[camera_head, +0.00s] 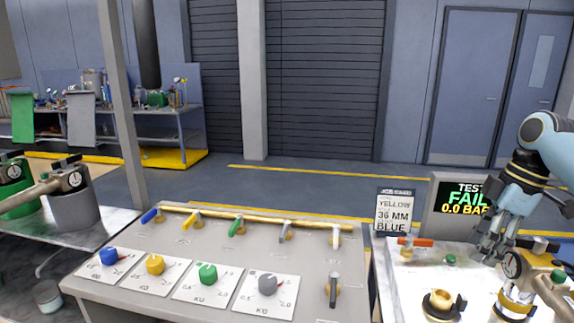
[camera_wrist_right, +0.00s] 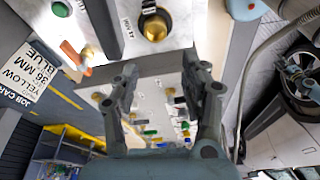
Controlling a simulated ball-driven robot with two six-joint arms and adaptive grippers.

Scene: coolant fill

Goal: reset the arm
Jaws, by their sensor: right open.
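My right arm comes in from the right edge in the head view. Its gripper (camera_head: 491,248) points down over the right-hand bench, just left of a pressure gauge (camera_head: 512,265). In the right wrist view the two fingers of the gripper (camera_wrist_right: 160,75) stand apart with nothing between them. I cannot tell from the head view how far the fingertips are above the bench. My left gripper is in neither view.
A control panel (camera_head: 180,235) with coloured levers and knobs fills the middle. A test screen (camera_head: 462,198) reads FAIL, 0.0 BAR, beside a job card (camera_head: 394,211). A brass fitting (camera_head: 440,303) and an orange-handled valve (camera_head: 415,242) stand near the gripper. Canisters stand left.

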